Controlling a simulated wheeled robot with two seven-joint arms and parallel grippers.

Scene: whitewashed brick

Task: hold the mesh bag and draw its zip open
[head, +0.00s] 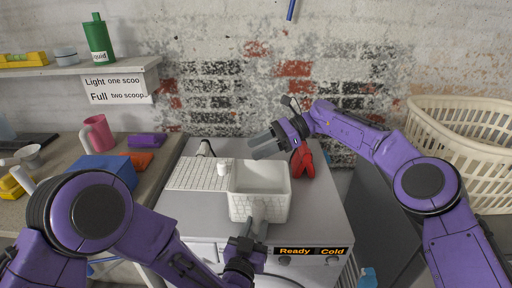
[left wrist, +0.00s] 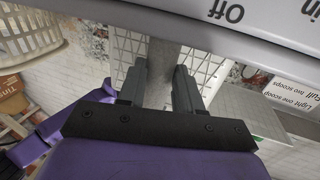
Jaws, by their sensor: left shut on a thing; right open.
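A pale mesh bag with a square grid (head: 195,174) lies on the grey machine top, left of a white open box-like part (head: 278,206). I cannot tell whether the two are one piece. A small white knob-like piece (head: 224,168) sits between them. My left gripper (head: 257,218) is at the front wall of the white part, shut on a grey-white tab. In the left wrist view, the left gripper (left wrist: 160,75) has the tab between its fingers, with white mesh (left wrist: 205,65) behind. My right gripper (head: 264,147) is open and apart, above the back edge of the white part.
The machine (head: 325,220) has a "Ready" and "Cold" panel in front. A red object (head: 302,161) stands at its back right. A cream laundry basket (head: 470,150) is at the right. A blue box (head: 105,168) and pink mug (head: 98,132) stand on the left counter.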

